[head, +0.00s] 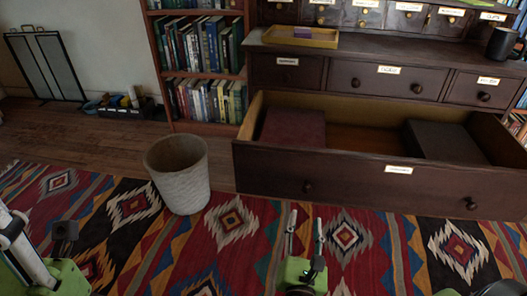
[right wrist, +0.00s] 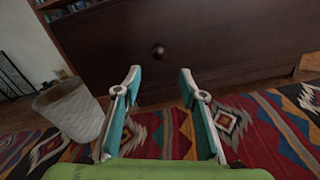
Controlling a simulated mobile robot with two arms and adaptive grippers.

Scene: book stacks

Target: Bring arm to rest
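My right gripper (head: 305,220) is in the lower middle of the head view, above the rug and in front of the open drawer. Its two fingers are apart with nothing between them. In the right wrist view the open fingers (right wrist: 160,75) point at the dark drawer front (right wrist: 200,50). My left gripper (head: 25,250) shows partly at the lower left edge of the head view, with pale finger links and a green body. Its fingertips are not clearly seen, so I cannot tell its opening.
The wide lower drawer (head: 360,185) is pulled out, with a red book (head: 294,127) and a dark book (head: 447,141) inside. A pale waste bin (head: 182,180) stands left of it. A bookshelf (head: 202,73) is behind. The patterned rug (head: 130,240) is otherwise mostly clear.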

